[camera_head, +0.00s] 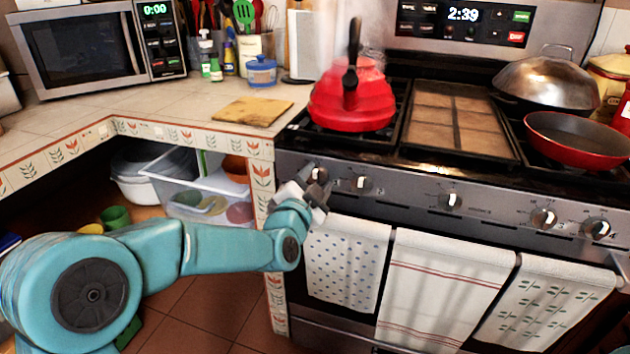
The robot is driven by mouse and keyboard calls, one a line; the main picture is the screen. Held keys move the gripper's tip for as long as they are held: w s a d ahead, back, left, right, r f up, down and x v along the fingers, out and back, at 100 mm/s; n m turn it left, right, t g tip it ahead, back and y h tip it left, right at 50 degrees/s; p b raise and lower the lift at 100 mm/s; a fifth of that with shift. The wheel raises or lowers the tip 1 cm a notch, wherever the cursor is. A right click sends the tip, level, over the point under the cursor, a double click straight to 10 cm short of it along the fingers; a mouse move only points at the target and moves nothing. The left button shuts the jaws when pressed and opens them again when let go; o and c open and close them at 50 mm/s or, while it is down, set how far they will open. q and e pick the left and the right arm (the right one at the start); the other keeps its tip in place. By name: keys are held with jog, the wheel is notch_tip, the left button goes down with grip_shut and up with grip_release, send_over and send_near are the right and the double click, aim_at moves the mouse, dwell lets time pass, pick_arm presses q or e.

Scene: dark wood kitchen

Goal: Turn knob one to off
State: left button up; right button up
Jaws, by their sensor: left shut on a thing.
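The stove's front panel (400,201) carries a row of several dark knobs with white marks. The leftmost knob (319,174) is partly covered by my left gripper (312,186). My left gripper is shut on this knob, and its arm comes in from the left. The second knob (362,184) is just to the right of the gripper and free. Another knob (450,200) sits at the middle of the panel, and two more (543,218) are at the right. My right gripper is not in view.
A red kettle (352,98) with steam beside it stands on the left burner. A red pan (578,140) and a domed metal lid (548,80) are on the right. Towels (345,262) hang below the knobs. A cutting board (252,111) lies on the counter (180,97).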

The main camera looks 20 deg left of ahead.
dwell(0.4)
pick_arm(q)
jog(key=o, duration=1.1)
jog(key=shift+c, duration=0.2)
jog(key=shift+s, duration=0.1)
jog(key=s+p, duration=0.1)
jog(key=s, duration=1.5)
jog(key=shift+a, duration=0.3)
